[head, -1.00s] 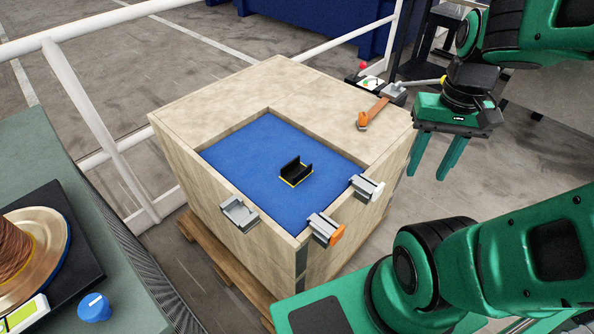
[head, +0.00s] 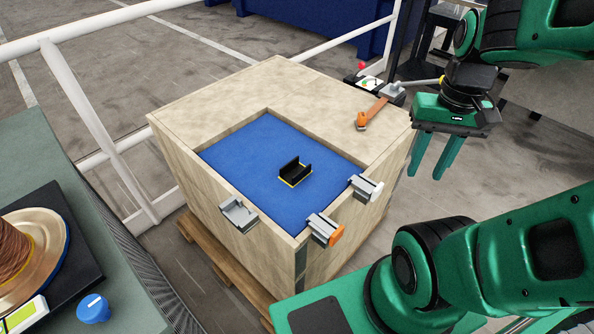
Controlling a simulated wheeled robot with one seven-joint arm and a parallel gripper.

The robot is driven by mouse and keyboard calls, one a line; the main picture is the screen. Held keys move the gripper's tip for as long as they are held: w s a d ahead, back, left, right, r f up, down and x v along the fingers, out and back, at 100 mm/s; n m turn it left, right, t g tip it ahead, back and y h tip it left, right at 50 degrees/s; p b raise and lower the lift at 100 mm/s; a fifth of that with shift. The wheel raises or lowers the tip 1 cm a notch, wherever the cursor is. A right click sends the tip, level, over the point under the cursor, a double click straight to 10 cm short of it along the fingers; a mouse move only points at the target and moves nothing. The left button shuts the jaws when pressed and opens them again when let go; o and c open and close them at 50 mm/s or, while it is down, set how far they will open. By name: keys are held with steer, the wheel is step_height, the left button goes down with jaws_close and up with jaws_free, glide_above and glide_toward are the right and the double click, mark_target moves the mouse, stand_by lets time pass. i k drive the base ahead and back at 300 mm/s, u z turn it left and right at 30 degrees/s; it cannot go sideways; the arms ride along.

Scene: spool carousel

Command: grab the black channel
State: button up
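The black channel (head: 294,171) is a small U-shaped piece with its open side up and a yellow edge along its base. It rests on the blue surface (head: 245,163) recessed in the top of a wooden box (head: 210,100). My gripper (head: 432,164) hangs in the air to the right of the box, fingers pointing down. Its two green fingers are apart with nothing between them. It is well clear of the channel.
Grey brackets, one with a white piece (head: 366,187) and one with an orange piece (head: 326,228), sit on the box's near right edge. An empty grey holder (head: 238,213) is on the front left edge. An orange-ended tool (head: 372,112) lies on the far right top. White rails (head: 95,115) stand behind.

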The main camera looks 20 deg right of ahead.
mark_target(292, 172)
steer(key=u, duration=1.9)
steer(key=k, duration=1.25)
steer(key=z, duration=1.65)
steer(key=i, duration=1)
steer(key=u, duration=0.05)
